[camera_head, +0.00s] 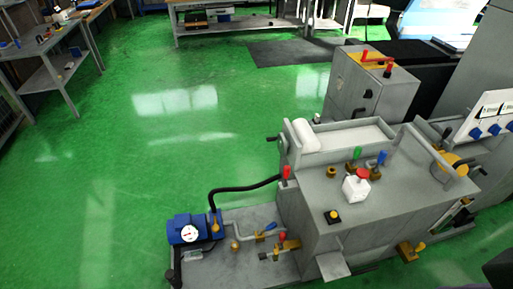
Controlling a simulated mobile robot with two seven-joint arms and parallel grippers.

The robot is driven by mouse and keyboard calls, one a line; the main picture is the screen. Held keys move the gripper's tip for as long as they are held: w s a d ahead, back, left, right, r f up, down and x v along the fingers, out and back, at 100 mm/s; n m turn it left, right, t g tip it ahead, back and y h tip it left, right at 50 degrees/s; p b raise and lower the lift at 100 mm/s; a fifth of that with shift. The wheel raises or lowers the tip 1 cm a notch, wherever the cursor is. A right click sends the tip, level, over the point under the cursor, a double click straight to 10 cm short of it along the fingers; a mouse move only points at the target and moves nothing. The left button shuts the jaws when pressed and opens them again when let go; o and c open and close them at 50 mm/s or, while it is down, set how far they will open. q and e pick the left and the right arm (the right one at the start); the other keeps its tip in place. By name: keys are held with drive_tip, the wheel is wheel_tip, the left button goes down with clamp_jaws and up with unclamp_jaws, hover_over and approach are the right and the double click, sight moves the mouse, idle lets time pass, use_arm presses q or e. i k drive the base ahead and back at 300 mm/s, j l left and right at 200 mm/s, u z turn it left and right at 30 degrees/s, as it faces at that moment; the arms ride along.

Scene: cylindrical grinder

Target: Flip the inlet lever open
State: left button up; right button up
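The grey cylindrical grinder (345,215) stands at the lower right with several coloured levers. Down on its base plate, at the left, are a blue-handled lever (271,226) and a red-and-orange valve (289,243) on the pipes. A yellow-orange lever (215,225) is beside the blue pump (188,230) with its white gauge. A red handle (286,173) stands upright at the machine's left corner. Green (357,153) and blue (381,157) levers rise from its top. I cannot tell which one is the inlet lever. Neither gripper can be made out.
A black hose (245,187) arches from the pump to the machine. A grey cabinet (350,90) stands behind. The green floor (130,150) at left is clear; workbenches (50,65) stand beyond.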

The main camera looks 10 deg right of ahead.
sight(274, 223)
drive_tip(key=z, duration=0.45)
drive_tip(key=k+l, duration=0.1)
drive_tip(key=k, duration=0.15)
drive_tip(key=u, duration=0.55)
drive_tip(key=i, duration=4.6)
drive_tip(key=z, duration=2.75)
drive_tip(key=k+j, duration=0.05)
drive_tip(key=j, duration=0.05)
